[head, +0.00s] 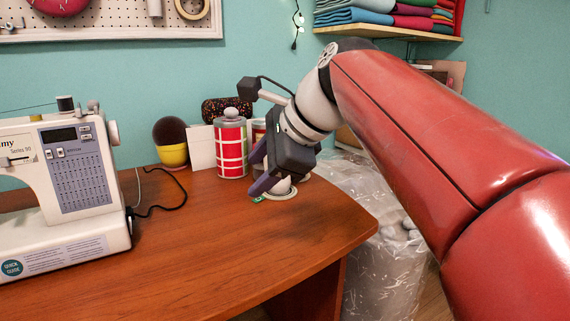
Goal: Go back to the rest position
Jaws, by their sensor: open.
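My gripper (262,172) hangs at the end of my red arm, over the right part of the wooden table (225,235). Its dark purple fingers are open and point down to the left. A small white round item (282,192) shows just behind and below the fingers; the gripper partly hides it, and I cannot tell whether they touch. Nothing is clearly held between the fingers.
A white sewing machine (75,185) stands at left. A red-and-white canister (230,147), a yellow pot (173,155) and a white card (201,147) stand at the back. A clear bag (375,215) is beyond the table's right edge. The table's middle front is clear.

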